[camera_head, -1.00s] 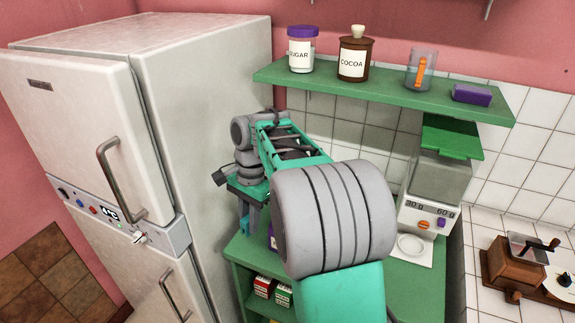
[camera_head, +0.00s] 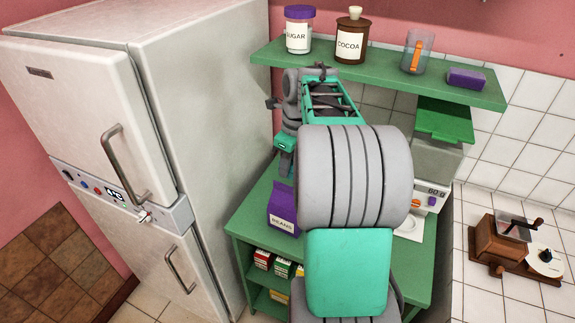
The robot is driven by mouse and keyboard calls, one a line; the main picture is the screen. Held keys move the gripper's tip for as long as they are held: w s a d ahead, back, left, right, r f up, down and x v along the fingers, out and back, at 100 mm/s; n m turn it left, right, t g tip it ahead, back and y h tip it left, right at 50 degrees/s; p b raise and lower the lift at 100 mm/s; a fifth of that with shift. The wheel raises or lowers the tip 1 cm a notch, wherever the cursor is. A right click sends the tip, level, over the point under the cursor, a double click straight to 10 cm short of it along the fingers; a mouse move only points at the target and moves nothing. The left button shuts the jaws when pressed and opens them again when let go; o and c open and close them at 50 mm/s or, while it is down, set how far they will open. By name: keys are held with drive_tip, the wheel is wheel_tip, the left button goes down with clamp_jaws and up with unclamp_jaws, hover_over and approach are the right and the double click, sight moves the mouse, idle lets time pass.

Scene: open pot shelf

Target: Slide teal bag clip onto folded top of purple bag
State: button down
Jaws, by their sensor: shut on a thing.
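The purple bag (camera_head: 283,208), labelled BEANS, stands upright on the green counter at its left part, partly covered by my arm on its right. My gripper (camera_head: 286,168) points down just above and behind the bag's top in the picture. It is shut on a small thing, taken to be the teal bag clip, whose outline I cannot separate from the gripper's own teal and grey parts. Whether it touches the bag's folded top cannot be told.
The green shelf (camera_head: 385,72) overhead holds a sugar jar (camera_head: 299,30), a cocoa jar (camera_head: 351,38), a clear cup (camera_head: 417,52) and a purple block (camera_head: 466,79). A fridge (camera_head: 90,110) flanks the left.

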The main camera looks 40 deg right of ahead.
sight(287, 186)
drive_tip(key=shift+f+b, duration=1.6)
drive_tip(key=shift+b, duration=0.15)
drive_tip(key=shift+f, duration=0.65)
drive_tip(key=shift+f, duration=0.9)
drive_tip(key=c, duration=1.2)
unclamp_jaws()
drive_tip(key=r, duration=0.5)
drive_tip(key=s+r, duration=0.1)
drive_tip(key=r, duration=0.1)
drive_tip(key=shift+d+r+p, duration=0.25)
drive_tip(key=shift+r+p, duration=0.1)
drive_tip(key=shift+r, duration=0.05)
